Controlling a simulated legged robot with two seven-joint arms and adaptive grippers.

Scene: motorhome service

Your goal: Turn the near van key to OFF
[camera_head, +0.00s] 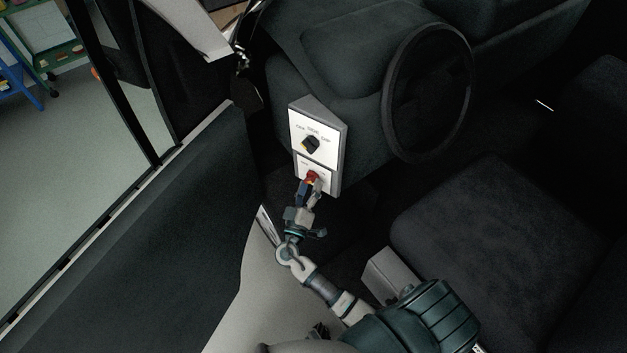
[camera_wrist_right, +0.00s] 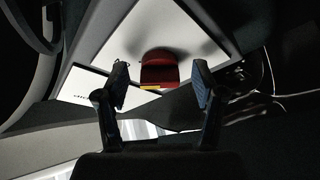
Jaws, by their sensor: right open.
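The red key (camera_head: 312,177) sits on the lower white plate of a switch panel (camera_head: 329,148) inside the van. In the right wrist view the red key (camera_wrist_right: 159,70) shows with a yellow mark on its lower edge. My right gripper (camera_head: 308,190) is at the lower plate, just below the key. In the right wrist view its two fingers (camera_wrist_right: 160,86) are apart, one on each side of the key, with gaps between. The gripper partly hides the lower plate and its lettering in the head view. My left gripper is not in view.
A black knob (camera_head: 310,144) with a yellow mark is on the upper plate, close above the key. The steering wheel (camera_head: 429,93) stands to the right. A dark seat (camera_head: 490,235) is at lower right. The open van door (camera_head: 150,260) lies to the left of my arm.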

